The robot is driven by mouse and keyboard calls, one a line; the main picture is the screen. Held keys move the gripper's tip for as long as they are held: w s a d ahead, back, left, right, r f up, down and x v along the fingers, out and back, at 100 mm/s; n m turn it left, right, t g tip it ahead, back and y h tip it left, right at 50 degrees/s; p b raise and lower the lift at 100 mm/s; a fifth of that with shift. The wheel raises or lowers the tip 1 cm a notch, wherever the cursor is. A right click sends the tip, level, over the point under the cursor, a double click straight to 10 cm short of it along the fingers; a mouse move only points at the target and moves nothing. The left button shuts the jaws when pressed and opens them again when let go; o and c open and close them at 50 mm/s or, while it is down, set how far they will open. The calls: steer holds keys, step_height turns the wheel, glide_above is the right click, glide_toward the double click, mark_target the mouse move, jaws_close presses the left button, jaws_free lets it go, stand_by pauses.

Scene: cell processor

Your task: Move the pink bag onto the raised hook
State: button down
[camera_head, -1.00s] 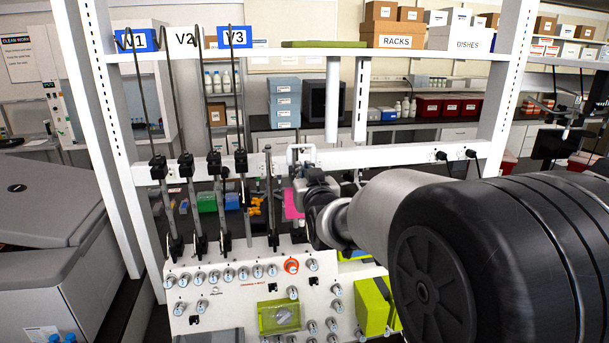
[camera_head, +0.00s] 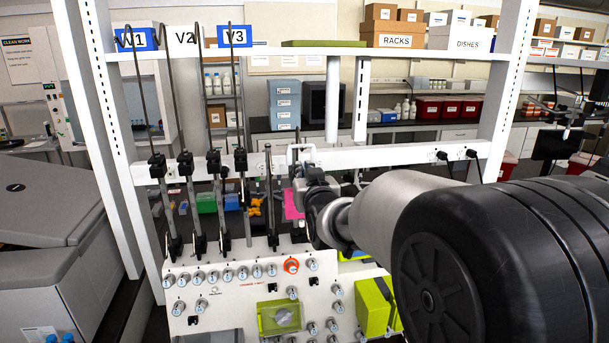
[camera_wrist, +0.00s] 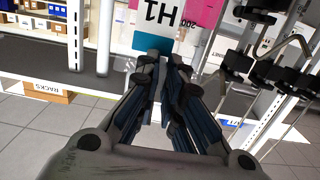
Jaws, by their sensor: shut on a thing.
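In the wrist view the bag (camera_wrist: 203,12) shows at the top with a white and teal label reading H1, upside down. My gripper (camera_wrist: 163,58) is shut on the bag at its label end. Several tall thin rods with hooked tops stand at the left, near signs V1, V2 and V3; one hook top (camera_head: 232,28) is by the V3 sign. A bent metal hook (camera_wrist: 292,45) also shows at the right of the wrist view.
A white panel machine (camera_head: 240,283) with several knobs stands below the rods. The white crossbar (camera_head: 400,155) and upper shelf (camera_head: 420,54) frame the space. A grey machine (camera_head: 45,220) is at the left. Open space lies between crossbar and shelf, broken by two white posts.

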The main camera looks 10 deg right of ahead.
steer(key=c, duration=1.7)
jaws_free()
steer(key=shift+o, duration=0.2)
steer(key=o, duration=0.5)
steer(key=shift+s, duration=0.1)
steer(key=s+b, duration=0.1)
steer(key=s, duration=0.1)
steer(key=s+b, duration=0.1)
steer(key=s, duration=0.1)
steer(key=s+b, duration=0.1)
steer(key=s, duration=0.1)
steer(key=shift+s+r+b, duration=0.25)
steer(key=shift+s+b, duration=0.1)
steer(key=shift+s, duration=0.05)
